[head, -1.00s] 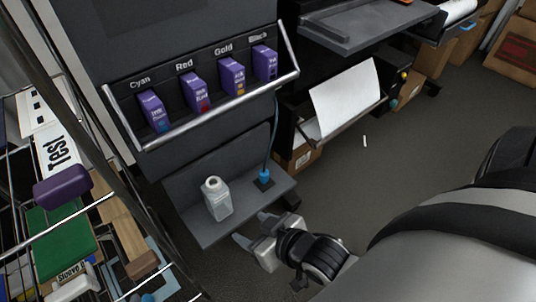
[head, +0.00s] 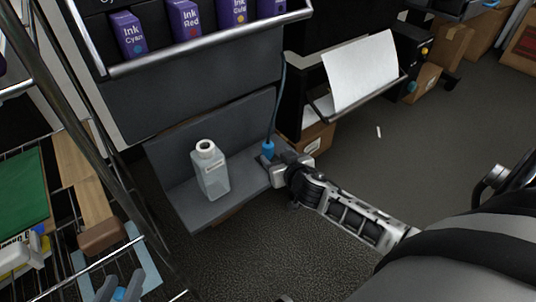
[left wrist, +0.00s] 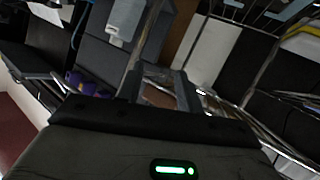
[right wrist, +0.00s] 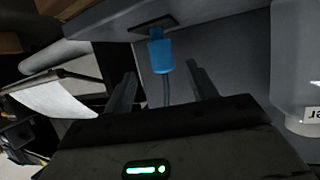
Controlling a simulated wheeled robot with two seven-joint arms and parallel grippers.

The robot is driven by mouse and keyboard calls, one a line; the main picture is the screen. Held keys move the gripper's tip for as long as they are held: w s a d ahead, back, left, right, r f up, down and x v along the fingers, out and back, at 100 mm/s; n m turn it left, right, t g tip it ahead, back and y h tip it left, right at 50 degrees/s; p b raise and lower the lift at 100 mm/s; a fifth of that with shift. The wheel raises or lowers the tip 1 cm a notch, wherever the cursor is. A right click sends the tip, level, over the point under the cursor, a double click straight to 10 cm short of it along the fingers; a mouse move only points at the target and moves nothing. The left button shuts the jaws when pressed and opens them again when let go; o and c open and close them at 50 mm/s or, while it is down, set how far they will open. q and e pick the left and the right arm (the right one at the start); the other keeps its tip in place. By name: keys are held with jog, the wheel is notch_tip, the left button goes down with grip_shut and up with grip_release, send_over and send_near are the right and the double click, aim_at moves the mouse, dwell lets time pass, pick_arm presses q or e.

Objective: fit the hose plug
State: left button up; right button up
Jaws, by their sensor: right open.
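The blue hose plug (head: 267,150) stands upright at the right of the low grey shelf, with a thin hose (head: 279,100) rising from it. In the right wrist view the plug (right wrist: 160,54) is on a dark base, ahead of and between my fingertips. My right gripper (right wrist: 163,88) is open and not closed on it; in the head view it (head: 277,167) partly hides the plug's base. A translucent bottle (head: 211,171) stands on the shelf left of the plug. My left gripper (head: 119,289) is at the lower left by the rack; its fingers (left wrist: 160,88) are apart.
The bottle's side (right wrist: 297,60) is close at the right in the right wrist view. Purple ink boxes (head: 184,20) sit behind a metal rail (head: 210,42) above. A wire rack (head: 100,250) stands at left; a paper tray (head: 362,95) is at right. Floor in front is clear.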

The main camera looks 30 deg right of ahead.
aim_at(271, 151)
jog(key=b+x, duration=0.1)
jog(key=x, duration=0.3)
jog(key=b+x, duration=0.2)
jog(key=x, duration=0.2)
jog(key=shift+w+a+f, duration=0.1)
jog(key=shift+w, duration=0.3)
pick_arm(q)
jog(key=shift+w+d+r+n+t+h, duration=0.15)
jog(key=shift+d+r+t+h, duration=0.1)
jog(key=shift+r+t+h, duration=0.15)
jog(key=shift+d+r+n+t+h, duration=0.2)
jog(key=shift+d+r+t, duration=0.1)
jog(key=shift+r, duration=0.2)
pick_arm(e)
jog(key=c, duration=1.1)
